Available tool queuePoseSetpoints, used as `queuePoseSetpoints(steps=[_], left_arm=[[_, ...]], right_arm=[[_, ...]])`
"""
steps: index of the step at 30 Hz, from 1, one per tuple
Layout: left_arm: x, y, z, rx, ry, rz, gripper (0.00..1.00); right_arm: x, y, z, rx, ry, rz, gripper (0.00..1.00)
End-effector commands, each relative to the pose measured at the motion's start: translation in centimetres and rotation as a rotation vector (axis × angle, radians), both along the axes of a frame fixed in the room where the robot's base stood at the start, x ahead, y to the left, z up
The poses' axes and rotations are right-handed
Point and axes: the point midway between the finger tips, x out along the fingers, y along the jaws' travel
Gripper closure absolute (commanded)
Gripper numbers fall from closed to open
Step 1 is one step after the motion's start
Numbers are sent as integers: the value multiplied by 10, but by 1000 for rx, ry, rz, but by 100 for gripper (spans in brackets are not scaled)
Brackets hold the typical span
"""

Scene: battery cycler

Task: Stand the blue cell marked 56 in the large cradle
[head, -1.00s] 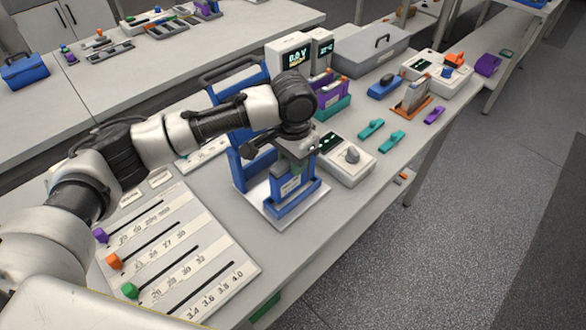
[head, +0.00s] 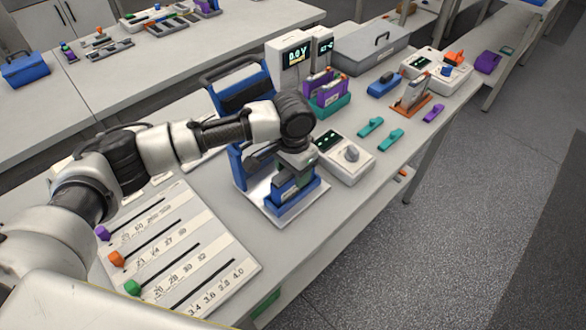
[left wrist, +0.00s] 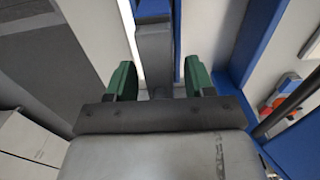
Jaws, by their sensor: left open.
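A cradle (head: 296,206) with blue walls stands on a white base plate near the table's front edge. A dark blue-grey block (head: 284,190) stands upright in it, apparently the blue cell; I cannot read a 56 on it. My left gripper (head: 294,168) is directly above the cradle, pointing down, and hides the block's upper part. In the left wrist view its two green fingertips (left wrist: 160,80) are apart, one on each side of a dark upright piece (left wrist: 155,50). Gaps show on both sides of that piece. My right gripper is not in view.
A white meter box with a knob (head: 346,158) stands just right of the cradle. A tall blue frame (head: 238,165) rises behind it. A slider board (head: 215,240) lies to the left. Purple cells in a teal holder (head: 333,106) stand behind. Teal clips (head: 390,139) lie to the right.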

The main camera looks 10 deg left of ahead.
Motion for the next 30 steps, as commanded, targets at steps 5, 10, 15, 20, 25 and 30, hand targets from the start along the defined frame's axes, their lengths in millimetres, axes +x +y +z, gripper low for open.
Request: queuePoseSetpoints(steps=[5, 10, 15, 20, 25, 30], left_arm=[[1, 0, 6, 0, -2, 0, 47], [1, 0, 33, -2, -5, 0, 47], [1, 0, 70, -2, -5, -1, 47], [1, 0, 100, -2, -2, 1, 47], [0, 0, 118, -1, -1, 1, 47], [0, 0, 123, -1, 1, 1, 47]], right_arm=[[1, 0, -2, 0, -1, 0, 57], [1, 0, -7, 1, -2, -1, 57], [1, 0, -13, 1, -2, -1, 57], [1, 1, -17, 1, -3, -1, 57], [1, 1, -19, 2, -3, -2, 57], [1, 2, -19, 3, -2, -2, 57]])
